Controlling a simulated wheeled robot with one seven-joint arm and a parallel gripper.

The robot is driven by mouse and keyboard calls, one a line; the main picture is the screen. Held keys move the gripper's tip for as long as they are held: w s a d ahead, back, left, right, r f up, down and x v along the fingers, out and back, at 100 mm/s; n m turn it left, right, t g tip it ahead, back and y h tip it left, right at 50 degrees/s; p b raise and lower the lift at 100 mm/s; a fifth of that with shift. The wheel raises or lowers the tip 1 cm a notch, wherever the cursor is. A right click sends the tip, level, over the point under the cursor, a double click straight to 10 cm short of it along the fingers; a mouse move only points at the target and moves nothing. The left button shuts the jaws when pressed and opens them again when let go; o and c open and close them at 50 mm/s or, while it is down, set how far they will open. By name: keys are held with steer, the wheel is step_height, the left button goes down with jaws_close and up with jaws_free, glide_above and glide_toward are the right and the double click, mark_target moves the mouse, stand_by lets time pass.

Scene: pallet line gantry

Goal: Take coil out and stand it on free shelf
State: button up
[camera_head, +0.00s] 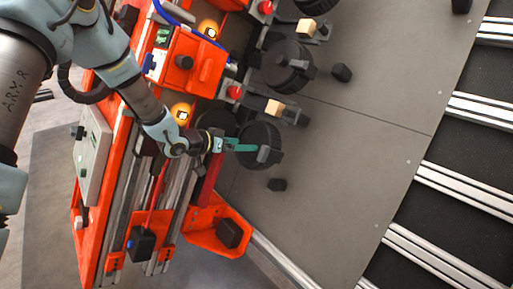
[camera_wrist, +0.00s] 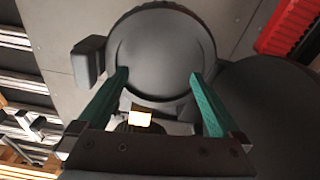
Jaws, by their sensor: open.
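No thing in view is plainly marked as the coil. The likeliest is a dark round drum (camera_head: 258,138), beside the orange gantry in the head view; it also shows at the top of the wrist view (camera_wrist: 160,45). My gripper (camera_head: 246,148) has its teal fingers at this drum. In the wrist view my gripper (camera_wrist: 159,76) is open, with one fingertip over each side of the drum's face. I cannot tell whether they touch it. An orange shelf-like bracket (camera_head: 203,238) at the gantry's lower end carries a dark block (camera_head: 229,233).
A second dark drum (camera_head: 284,62) stands farther up, with a tan block (camera_head: 306,28) above it. Another tan block (camera_head: 274,108) sits close above my fingers. Rails run along the right.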

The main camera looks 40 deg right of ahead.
mark_target(254, 143)
steer(key=shift+x, duration=3.1)
steer(key=shift+f, duration=0.2)
steer(key=shift+a, duration=0.1)
jaws_close()
steer(key=shift+r, duration=0.1)
